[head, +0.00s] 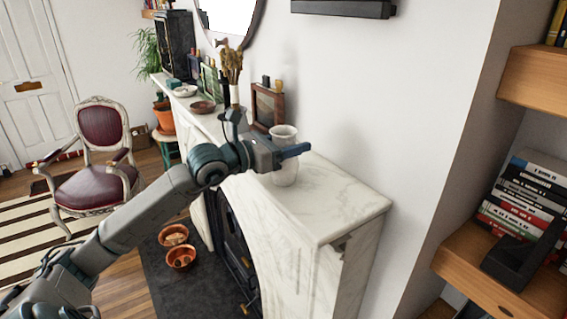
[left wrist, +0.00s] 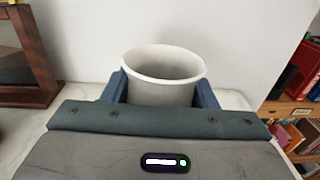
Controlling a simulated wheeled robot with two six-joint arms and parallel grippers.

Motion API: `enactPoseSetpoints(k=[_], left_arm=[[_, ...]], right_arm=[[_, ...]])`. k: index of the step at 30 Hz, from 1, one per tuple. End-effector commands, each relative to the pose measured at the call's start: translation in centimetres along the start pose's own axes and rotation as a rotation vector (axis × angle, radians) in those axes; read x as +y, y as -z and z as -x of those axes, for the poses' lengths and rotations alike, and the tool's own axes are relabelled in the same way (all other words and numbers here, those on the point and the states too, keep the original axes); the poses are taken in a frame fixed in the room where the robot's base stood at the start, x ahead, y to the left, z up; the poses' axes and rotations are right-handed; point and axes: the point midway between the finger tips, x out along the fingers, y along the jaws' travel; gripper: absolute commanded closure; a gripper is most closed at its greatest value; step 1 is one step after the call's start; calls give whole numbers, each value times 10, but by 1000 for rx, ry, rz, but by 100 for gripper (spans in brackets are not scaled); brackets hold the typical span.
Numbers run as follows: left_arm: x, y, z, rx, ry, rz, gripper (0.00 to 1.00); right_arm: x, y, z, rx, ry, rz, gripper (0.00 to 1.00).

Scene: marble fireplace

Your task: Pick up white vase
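The white vase (head: 285,176) stands upright near the front end of the marble mantelpiece (head: 338,205). Its round, open rim (left wrist: 164,62) faces up in the left wrist view. My left gripper (head: 296,149) reaches across the upper part of the vase in the head view. In the left wrist view its two blue fingers lie on either side of the neck, below the rim, with no clear gap showing. The far finger is hidden behind the vase in the head view. The vase's base appears to rest on the marble. My right gripper is not in view.
A wooden picture frame (head: 266,105) stands behind the vase. A narrow white vase of dried flowers (head: 232,68), a brown bowl (head: 203,107) and other ornaments line the mantel further back. The wall (head: 400,110) is close on the right. The mantel's near end is clear.

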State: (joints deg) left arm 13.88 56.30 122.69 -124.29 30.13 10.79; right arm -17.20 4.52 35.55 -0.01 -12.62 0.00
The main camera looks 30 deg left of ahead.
Motion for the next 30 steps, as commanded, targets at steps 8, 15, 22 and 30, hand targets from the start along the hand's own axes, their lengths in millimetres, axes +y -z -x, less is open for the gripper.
enactPoseSetpoints(k=[8,15,22,30], left_arm=[[0,-1,0,-1,0,0,83],[0,-2,0,-3,0,-1,83],[0,-15,0,-5,1,-3,83],[0,-33,10,1,-5,-9,83]], right_arm=[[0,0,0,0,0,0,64],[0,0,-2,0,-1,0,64],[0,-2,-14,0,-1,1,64],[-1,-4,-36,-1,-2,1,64]])
